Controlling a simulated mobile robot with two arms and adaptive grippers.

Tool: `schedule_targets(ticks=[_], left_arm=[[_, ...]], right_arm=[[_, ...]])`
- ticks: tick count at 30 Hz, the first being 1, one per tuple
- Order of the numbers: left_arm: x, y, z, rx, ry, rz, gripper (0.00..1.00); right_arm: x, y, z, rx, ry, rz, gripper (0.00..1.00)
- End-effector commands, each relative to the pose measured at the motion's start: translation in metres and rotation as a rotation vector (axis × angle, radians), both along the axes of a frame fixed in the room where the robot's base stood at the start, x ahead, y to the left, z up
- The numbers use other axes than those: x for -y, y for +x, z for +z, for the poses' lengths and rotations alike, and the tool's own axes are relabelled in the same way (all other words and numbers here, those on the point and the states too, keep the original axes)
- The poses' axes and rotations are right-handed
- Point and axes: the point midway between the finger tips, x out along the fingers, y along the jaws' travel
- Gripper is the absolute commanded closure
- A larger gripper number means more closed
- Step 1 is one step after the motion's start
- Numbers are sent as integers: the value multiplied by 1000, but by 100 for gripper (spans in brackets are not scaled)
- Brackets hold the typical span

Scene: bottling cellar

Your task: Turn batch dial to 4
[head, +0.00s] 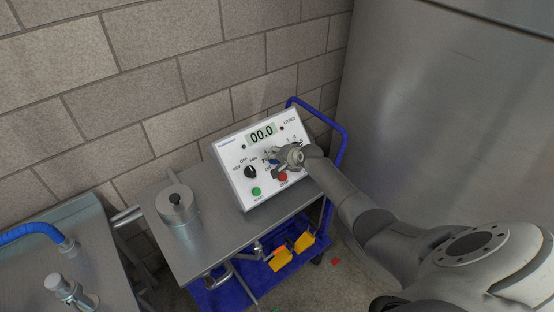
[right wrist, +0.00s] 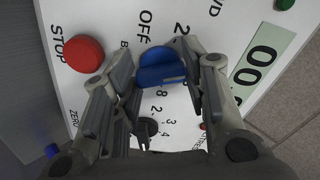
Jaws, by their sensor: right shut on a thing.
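The white control panel (head: 237,170) stands tilted on a metal cart, its display (head: 261,134) reading 00.0. My right gripper (head: 285,158) is at the panel face. In the right wrist view, its fingers are shut on a blue dial knob (right wrist: 160,68), one finger on each side. The labels OFF, 2 and 8 show near this knob, with 2, 3 and 4 beyond it by a dark round knob (right wrist: 148,127). The gripper hides part of the markings, so I cannot tell where the blue dial points. My left gripper is not in view.
A red STOP button (right wrist: 76,54) is close to my right fingers. A black knob (head: 250,171) and a green button (head: 256,191) sit on the panel's left part. A steel tank (head: 430,100) rises at right.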

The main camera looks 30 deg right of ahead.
Motion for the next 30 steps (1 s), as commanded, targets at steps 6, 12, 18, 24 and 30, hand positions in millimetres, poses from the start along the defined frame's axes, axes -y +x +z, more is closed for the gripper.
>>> schedule_targets(ticks=[6,12,18,24,30], left_arm=[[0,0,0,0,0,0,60],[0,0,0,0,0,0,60],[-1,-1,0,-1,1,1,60],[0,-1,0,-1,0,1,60],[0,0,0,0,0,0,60]], right_arm=[[1,0,1,1,-2,-1,39],[0,0,0,0,-1,0,38],[0,-1,1,0,-1,1,38],[1,-11,9,2,0,1,38],[2,-27,23,2,-2,0,38]])
